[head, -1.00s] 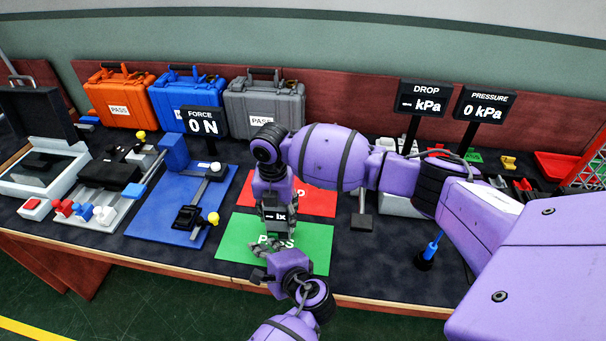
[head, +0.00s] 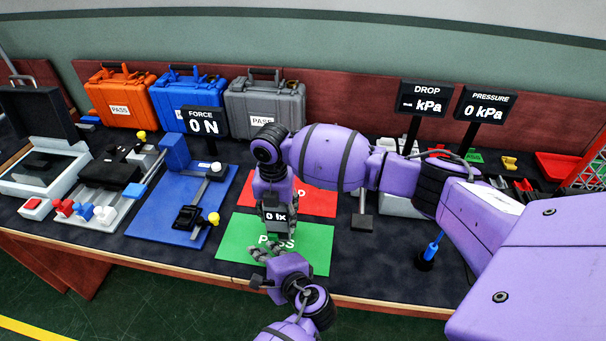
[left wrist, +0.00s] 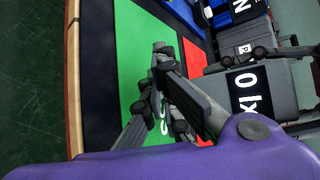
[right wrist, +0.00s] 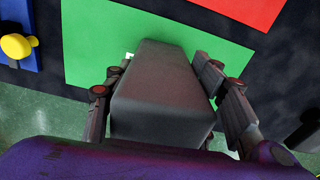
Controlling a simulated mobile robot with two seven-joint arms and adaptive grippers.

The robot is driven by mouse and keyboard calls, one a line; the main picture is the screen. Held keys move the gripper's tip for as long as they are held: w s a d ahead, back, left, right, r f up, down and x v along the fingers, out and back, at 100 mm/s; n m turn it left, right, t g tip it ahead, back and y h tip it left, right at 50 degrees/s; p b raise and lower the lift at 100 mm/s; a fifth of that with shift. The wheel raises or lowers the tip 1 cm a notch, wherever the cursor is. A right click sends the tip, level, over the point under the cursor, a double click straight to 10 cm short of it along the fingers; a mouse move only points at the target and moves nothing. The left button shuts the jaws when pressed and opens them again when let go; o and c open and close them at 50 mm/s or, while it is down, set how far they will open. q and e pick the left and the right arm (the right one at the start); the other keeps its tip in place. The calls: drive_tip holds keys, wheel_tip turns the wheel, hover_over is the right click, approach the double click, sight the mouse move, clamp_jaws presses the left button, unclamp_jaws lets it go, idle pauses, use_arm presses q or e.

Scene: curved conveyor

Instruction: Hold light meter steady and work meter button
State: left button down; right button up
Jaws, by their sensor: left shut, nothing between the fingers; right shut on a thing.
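The light meter is a dark grey block whose black display (head: 275,216) reads "0 lx". It stands over the green PASS mat in the head view, and the display (left wrist: 252,91) shows sideways in the left wrist view. My right gripper (head: 273,197) is shut on the meter from above; in the right wrist view its fingers lie along both sides of the meter body (right wrist: 160,95). My left gripper (head: 259,262) is shut and empty, just in front of the meter, apart from it. Its fingers (left wrist: 158,85) are together in the left wrist view. I cannot make out the meter button.
The green PASS mat (head: 313,250) lies below the grippers, with a red mat (head: 318,203) behind it. A blue base with a force fixture (head: 160,220) stands to the left. My right arm covers much of the right side. The table's front edge (head: 180,268) is close to my left gripper.

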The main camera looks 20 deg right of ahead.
use_arm(q)
drive_tip(key=shift+s+a, duration=0.5)
drive_tip(key=shift+s, duration=0.3)
drive_tip(key=shift+s+a, duration=0.45)
drive_tip(key=shift+s, duration=0.4)
drive_tip(key=shift+s+a, duration=0.5)
drive_tip(key=shift+s, duration=0.3)
use_arm(e)
drive_tip(key=shift+w+r, duration=0.1)
drive_tip(key=shift+r, duration=0.05)
drive_tip(key=o, duration=1.6)
